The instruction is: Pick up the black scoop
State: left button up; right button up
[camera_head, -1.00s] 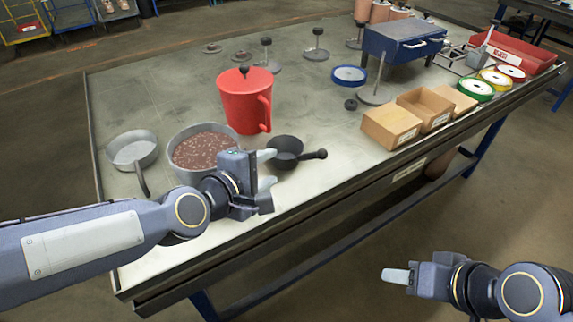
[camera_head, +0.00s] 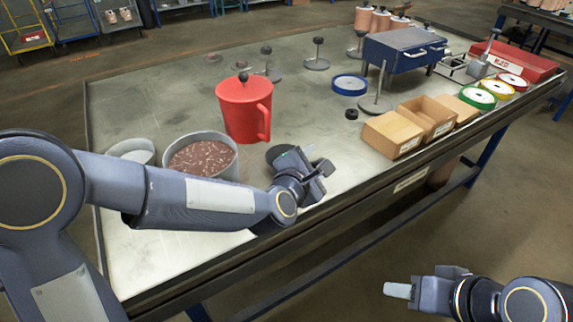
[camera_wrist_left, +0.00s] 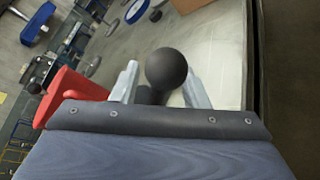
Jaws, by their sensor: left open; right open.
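The black scoop (camera_head: 274,153) stands on the table beside the red jug (camera_head: 243,108), mostly hidden behind my left gripper in the head view. My left gripper (camera_head: 314,166) is open at its handle, near the table's front edge. In the left wrist view, the black ball end of the scoop's handle (camera_wrist_left: 167,68) shows between the two open fingers (camera_wrist_left: 158,88), with a gap on each side. My right gripper (camera_head: 402,290) is open and empty, off the table at the lower right.
A grey pot of brown pieces (camera_head: 203,158) and a grey pan (camera_head: 133,151), partly hidden by my left arm, stand left of the scoop. Wooden bins (camera_head: 393,134) stand to the right. Bare tabletop lies between the scoop and the bins.

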pick_arm(q)
grip_shut()
jog(key=shift+r, duration=0.1)
dwell(0.4)
jog(key=s+a+r+p, duration=0.1)
jog(key=s+r+p, duration=0.3)
jog(key=s+r, duration=0.8)
jog(key=shift+v, duration=1.05)
jog(key=shift+d+r, duration=0.1)
jog(key=shift+d, duration=0.05)
